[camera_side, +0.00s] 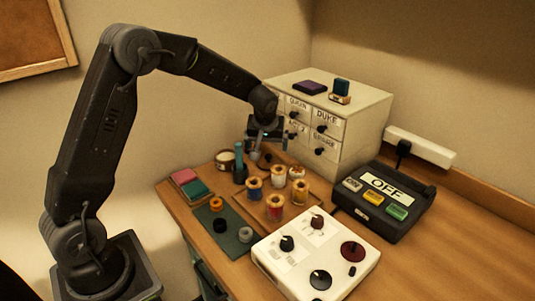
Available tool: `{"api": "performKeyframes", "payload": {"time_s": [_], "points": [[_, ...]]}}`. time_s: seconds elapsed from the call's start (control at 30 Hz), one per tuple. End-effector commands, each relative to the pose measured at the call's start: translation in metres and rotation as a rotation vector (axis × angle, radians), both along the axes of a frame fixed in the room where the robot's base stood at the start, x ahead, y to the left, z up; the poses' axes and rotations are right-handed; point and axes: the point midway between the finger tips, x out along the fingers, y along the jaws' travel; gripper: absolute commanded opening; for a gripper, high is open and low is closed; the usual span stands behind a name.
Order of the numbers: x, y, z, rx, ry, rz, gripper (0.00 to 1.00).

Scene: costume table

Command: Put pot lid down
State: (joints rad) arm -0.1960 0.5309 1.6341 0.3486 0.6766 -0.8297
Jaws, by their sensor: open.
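My gripper (262,153) points down over the back of the wooden table, in front of the drawer cabinet. Its jaws are open, and I see nothing held between them, though they are small and dark here. A small round pot (225,160) with a pale top stands on the table to the left of my gripper. I cannot tell whether that pale top is the pot lid or the pot's contents. No separate lid can be made out clearly. An upright teal item (239,162) stands between the pot and my gripper.
Several thread spools (275,207) stand on a wooden board in front of my gripper. A label-fronted drawer cabinet (345,137) stands behind it. A green mat (224,238) holds rings. A white knob panel (315,257) and a black "OFF" box (388,198) occupy the front right.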

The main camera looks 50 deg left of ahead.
Motion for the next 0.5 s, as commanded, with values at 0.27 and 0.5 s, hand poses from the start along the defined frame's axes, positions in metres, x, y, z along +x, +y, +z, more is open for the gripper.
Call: {"api": "performKeyframes", "payload": {"time_s": [0.27,0.5], "points": [[-0.01,-0.011,0.035,0.0,-0.002,-0.002,1.0],[-0.036,-0.029,0.07,0.0,-0.01,-0.073,1.0]]}}
